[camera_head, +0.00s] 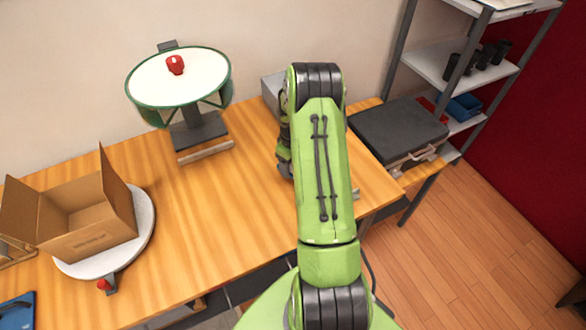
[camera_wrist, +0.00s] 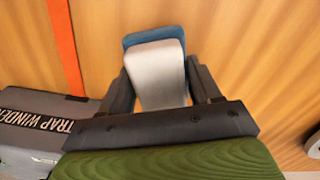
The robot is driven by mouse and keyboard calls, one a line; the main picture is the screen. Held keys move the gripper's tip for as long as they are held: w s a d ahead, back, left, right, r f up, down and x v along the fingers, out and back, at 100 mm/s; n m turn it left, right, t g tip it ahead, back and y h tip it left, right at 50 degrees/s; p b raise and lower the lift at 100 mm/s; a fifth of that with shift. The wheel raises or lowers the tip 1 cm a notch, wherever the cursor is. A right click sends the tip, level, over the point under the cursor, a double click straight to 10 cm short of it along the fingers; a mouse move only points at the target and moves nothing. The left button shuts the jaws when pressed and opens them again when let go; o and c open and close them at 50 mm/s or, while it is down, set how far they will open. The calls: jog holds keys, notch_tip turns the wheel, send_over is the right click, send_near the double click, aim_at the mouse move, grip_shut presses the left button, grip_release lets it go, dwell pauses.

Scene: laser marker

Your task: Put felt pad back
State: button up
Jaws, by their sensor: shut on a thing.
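In the wrist view my gripper (camera_wrist: 160,70) is shut on a small rounded block, which I take to be the felt pad (camera_wrist: 158,85). The block has a pale grey face and a blue layer (camera_wrist: 153,35) along its far edge. One dark finger is on each side of it. The wooden table lies beneath; I cannot tell whether the block touches it.
A grey box lettered "TRAP WINDER" (camera_wrist: 48,112) and an orange strip (camera_wrist: 66,45) lie left in the wrist view. The table's middle is clear.

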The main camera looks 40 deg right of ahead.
jog(key=shift+f, duration=1.6)
jog(key=shift+f, duration=0.25)
jog(key=o, duration=1.1)
jog(key=shift+r, duration=0.2)
